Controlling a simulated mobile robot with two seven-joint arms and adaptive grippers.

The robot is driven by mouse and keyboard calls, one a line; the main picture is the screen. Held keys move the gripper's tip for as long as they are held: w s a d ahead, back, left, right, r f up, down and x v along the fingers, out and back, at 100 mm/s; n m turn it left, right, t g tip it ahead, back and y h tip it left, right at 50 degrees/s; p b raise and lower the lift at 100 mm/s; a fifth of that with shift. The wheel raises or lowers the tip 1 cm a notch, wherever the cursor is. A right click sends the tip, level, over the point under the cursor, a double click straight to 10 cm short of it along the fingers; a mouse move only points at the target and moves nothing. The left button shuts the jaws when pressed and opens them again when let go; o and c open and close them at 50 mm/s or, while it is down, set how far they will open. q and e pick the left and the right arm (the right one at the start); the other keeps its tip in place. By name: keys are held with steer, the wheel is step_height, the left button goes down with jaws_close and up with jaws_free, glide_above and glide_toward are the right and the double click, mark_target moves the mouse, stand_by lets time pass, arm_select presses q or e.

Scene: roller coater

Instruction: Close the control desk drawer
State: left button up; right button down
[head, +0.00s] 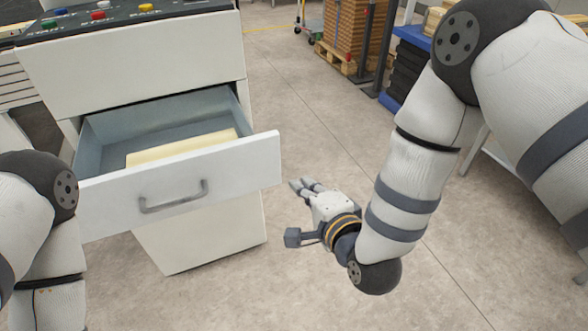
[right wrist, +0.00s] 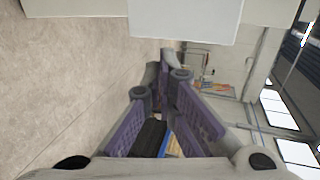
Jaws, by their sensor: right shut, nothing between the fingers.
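The white control desk (head: 130,62) stands at the left in the head view. Its drawer (head: 235,167) is pulled well out, with a grey bar handle (head: 174,197) on the front panel. A pale yellow flat item (head: 185,147) lies inside it. My right gripper (head: 303,186) is shut and empty, just right of the drawer front's right end and apart from it in the picture. In the right wrist view, the shut fingers (right wrist: 172,70) show below a white panel (right wrist: 185,18). My left arm shows at the lower left, but its gripper is out of view.
Coloured buttons (head: 98,14) sit on top of the desk. A wooden pallet (head: 336,58) with stacked brown goods and a blue rack (head: 412,38) stand at the back right. The floor (head: 300,110) between desk and rack is clear.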

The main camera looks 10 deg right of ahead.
arm_select(q)
steer(key=shift+s+f, duration=0.35)
arm_select(e)
steer(key=w+a, duration=0.1)
steer(key=w, duration=0.5)
steer(key=shift+a+f, duration=0.35)
